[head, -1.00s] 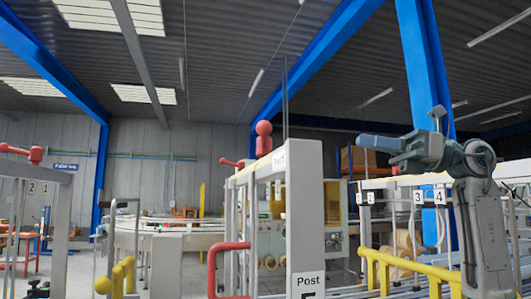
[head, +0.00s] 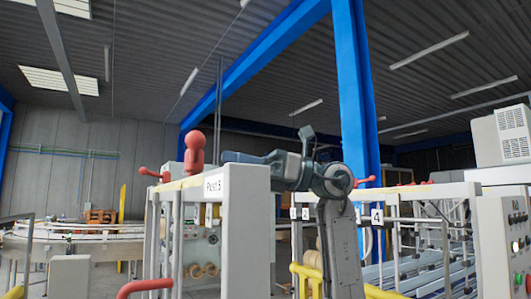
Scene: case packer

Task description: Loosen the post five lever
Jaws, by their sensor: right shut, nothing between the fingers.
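The post five frame (head: 246,235) stands in the middle of the head view, a grey upright with a "Post 5" label (head: 213,186). A red lever (head: 195,150) with a round knob stands upright on its top rail, left of the label. My right gripper (head: 226,157) is shut and empty. It points left above the top of the post, with a small gap in the picture between its tips and the red lever. How far apart they are in depth I cannot tell. My left gripper is not in view.
Another red lever (head: 152,173) shows farther left. Red handles sit on the frames at right, near label 4 (head: 377,216). A red bent rail (head: 145,286) and a yellow rail (head: 305,272) are low in front. A control cabinet (head: 505,245) stands at the right edge.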

